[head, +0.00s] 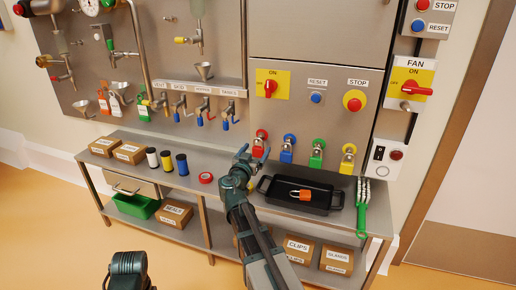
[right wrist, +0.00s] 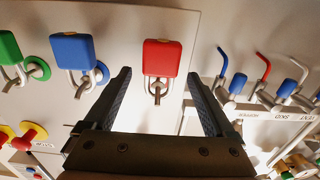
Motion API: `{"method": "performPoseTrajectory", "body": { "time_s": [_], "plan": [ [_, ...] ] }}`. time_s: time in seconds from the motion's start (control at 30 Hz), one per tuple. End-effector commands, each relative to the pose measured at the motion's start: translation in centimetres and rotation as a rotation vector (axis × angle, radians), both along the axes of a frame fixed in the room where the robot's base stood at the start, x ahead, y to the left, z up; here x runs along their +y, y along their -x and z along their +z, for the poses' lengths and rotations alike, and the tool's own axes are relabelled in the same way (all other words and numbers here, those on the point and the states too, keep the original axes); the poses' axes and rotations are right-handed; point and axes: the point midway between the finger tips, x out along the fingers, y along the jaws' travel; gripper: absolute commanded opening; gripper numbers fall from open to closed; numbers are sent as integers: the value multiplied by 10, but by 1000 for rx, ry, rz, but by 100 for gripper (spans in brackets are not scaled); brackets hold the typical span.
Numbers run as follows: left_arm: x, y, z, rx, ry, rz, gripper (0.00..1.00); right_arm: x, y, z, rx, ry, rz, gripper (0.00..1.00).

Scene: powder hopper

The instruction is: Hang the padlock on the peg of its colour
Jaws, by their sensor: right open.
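An orange-red padlock (head: 302,195) lies in a black tray (head: 282,202) on the bench. Red (head: 259,149), blue (head: 287,152), green (head: 317,157) and yellow (head: 348,162) padlocks hang in a row on the panel above it. My right gripper (head: 251,160) is open and empty at the red padlock. In the right wrist view, which is upside down, the red padlock (right wrist: 162,57) shows between the spread fingers, its shackle at a peg. The blue (right wrist: 73,52) and green (right wrist: 6,48) padlocks show to its left. Only a dark part of my left arm shows; its gripper is out of view.
A red tape roll (head: 206,178) and several spools (head: 167,161) stand on the bench (head: 225,193) left of the tray. Blue-handled valves (head: 203,110) stick out left of the padlocks.

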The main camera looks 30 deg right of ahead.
Motion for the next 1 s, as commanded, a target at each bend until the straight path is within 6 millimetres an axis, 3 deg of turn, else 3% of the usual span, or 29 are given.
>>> {"method": "performPoseTrajectory", "body": {
  "time_s": [0.1,0.43,0.63,1.0],
  "plan": [
    [0,0,0,0,0,0,50,23,23,0,0,0,3,89],
    [0,0,0,0,0,0,50,70,62,0,0,0,2,89],
    [0,0,0,0,0,0,50,83,72,0,0,0,0,89],
    [0,0,0,0,0,0,50,85,73,0,0,0,-1,89]
  ]
}}
